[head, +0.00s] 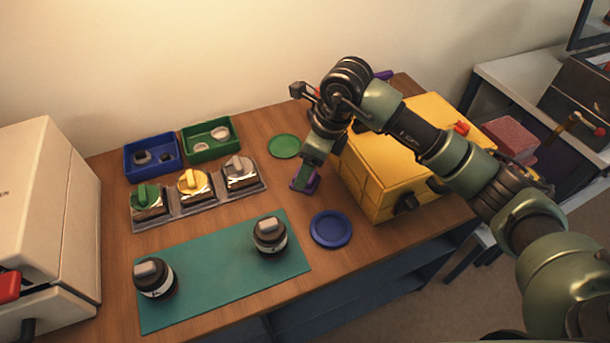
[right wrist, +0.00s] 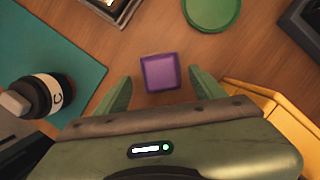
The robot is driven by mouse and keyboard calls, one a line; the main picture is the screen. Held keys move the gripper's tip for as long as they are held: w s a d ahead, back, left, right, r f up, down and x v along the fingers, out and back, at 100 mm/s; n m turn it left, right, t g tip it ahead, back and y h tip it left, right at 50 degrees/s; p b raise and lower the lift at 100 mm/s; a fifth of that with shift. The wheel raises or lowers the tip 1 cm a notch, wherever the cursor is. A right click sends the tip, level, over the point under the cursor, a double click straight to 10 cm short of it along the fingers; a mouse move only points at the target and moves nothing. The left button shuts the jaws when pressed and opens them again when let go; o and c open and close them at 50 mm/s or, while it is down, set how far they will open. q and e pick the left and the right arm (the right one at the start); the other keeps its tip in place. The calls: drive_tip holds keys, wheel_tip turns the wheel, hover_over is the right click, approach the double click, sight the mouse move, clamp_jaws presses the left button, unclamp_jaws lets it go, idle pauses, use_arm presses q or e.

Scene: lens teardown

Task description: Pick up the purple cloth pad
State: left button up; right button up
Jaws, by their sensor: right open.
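The purple cloth pad (right wrist: 160,72) lies on the wooden table as a small square in the right wrist view. It also shows in the head view, partly hidden by my right gripper (head: 303,179). The right gripper (right wrist: 162,86) is open and empty, pointing down above the table. In the right wrist view its fingertips flank the near part of the pad, one on each side, with a gap to each. I cannot tell how far above the pad they are. My left gripper is not in view.
A yellow box (head: 385,160) stands close to the right of my right gripper. A green disc (head: 284,146) and a blue round dish (head: 330,229) lie nearby. A teal mat (head: 210,282) with two dark lens-like cylinders is at the front left. Blue and green bins stand at the back.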

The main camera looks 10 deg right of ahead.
drive_tip(key=shift+x, duration=1.2)
clamp_jaws()
